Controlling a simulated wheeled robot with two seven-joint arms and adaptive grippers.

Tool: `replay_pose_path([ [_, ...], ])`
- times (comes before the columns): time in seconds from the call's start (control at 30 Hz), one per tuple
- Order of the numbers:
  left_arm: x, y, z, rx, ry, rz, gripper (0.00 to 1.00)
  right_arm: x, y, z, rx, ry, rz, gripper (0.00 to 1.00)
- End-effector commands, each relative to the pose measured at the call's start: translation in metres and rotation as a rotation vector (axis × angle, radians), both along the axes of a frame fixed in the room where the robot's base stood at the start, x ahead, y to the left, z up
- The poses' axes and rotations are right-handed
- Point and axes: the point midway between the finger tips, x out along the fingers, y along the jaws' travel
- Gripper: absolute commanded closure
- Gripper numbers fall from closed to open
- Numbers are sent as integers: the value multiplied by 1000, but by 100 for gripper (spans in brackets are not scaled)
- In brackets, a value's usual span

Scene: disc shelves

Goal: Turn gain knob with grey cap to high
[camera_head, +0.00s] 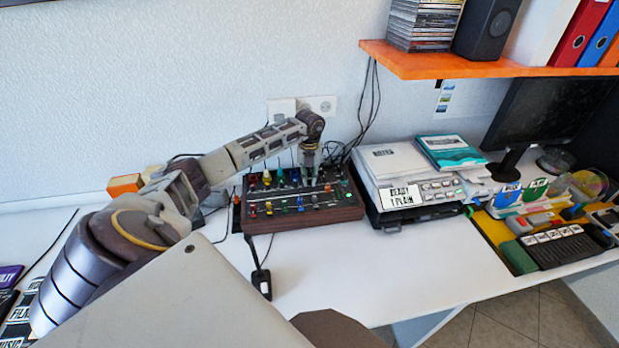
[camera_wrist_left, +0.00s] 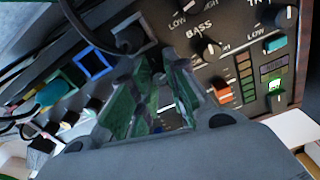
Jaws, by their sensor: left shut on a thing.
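The mixer (camera_head: 310,217) is a dark panel with a wooden case and many small knobs with coloured caps, on the white desk against the wall. My left gripper (camera_head: 312,182) points down onto the mixer's right half. In the left wrist view its two green-padded fingers (camera_wrist_left: 150,75) are shut on a small knob, mostly hidden between the pads. I cannot make out its cap colour or pointer. A black knob (camera_wrist_left: 209,47) by the word BASS stands just to the right of the fingertips. No gain label is readable. My right gripper is out of view.
An orange-red knob (camera_wrist_left: 222,93) and a green-lit switch (camera_wrist_left: 275,88) sit close to the fingers. A white device (camera_head: 395,165) stands right of the mixer, below an orange shelf (camera_head: 470,65). Cables run behind the mixer.

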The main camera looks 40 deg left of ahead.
Motion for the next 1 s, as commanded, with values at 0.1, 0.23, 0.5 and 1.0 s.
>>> replay_pose_path([
  [0.1,0,0,1,0,-1,1,78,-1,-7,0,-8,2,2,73],
  [0.23,0,0,0,0,-1,1,61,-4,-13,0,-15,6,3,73],
  [0.5,0,0,0,0,0,2,60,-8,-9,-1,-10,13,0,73],
  [1.0,0,1,34,2,-2,1,60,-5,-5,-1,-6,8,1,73],
])
